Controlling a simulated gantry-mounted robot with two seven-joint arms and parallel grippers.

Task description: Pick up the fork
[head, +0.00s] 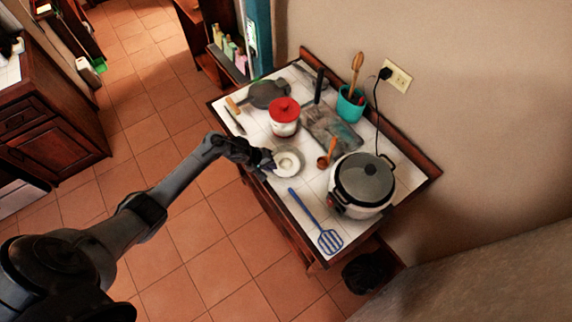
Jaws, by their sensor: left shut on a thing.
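My left gripper (265,160) is at the left edge of the table, just left of a small white plate or saucer (287,162). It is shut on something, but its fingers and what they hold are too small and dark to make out. I cannot pick out a fork clearly anywhere in the head view. My right gripper is not in view.
The tiled table (275,195) also bears a rice cooker (364,182), a blue slotted spatula (316,222), a red-lidded jar (285,116), a wooden ladle (326,158) and a teal utensil cup (350,104). The wall closes off the right side. Open floor (165,215) lies left.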

